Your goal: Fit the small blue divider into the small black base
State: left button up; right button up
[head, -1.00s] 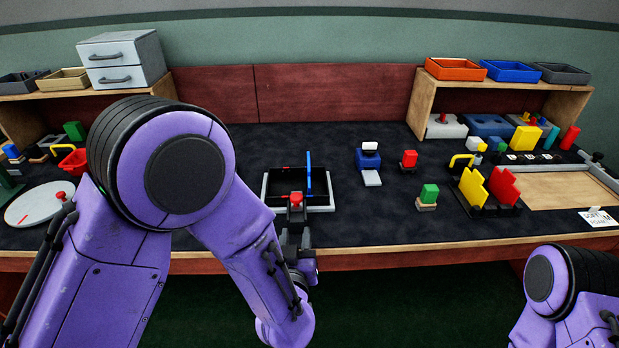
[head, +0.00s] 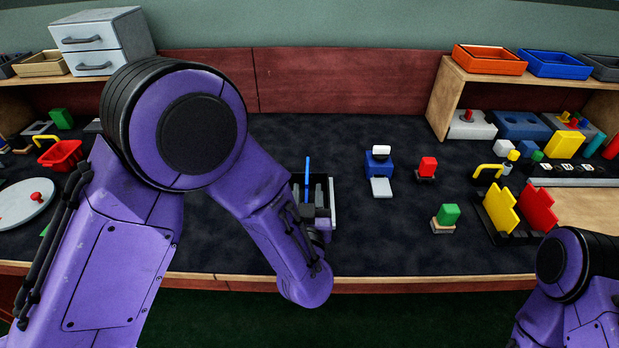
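The thin blue divider (head: 308,178) stands upright, seen nearly edge-on, at the middle of the table. It is within the outline of a black tray with light grey edges (head: 334,203), which my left arm largely covers. I cannot tell whether the divider is seated there. My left gripper (head: 318,192) points away from me over this tray, with grey fingers just right of the divider. Whether they touch it or are closed is unclear. A black base (head: 520,238) at the right carries a yellow and a red upright plate. My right gripper is out of view.
A blue block with a white top (head: 378,162), a red block (head: 427,167) and a green block (head: 447,214) stand right of the tray. A red basket (head: 61,155) and white disc (head: 24,204) lie left. Dark table in front of the blocks is clear.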

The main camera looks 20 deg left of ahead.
aim_at(307, 171)
pick_arm(q)
jog(key=p+x, duration=0.1)
jog(key=x, duration=0.7)
jog(key=shift+w+a+r, duration=0.15)
grip_shut()
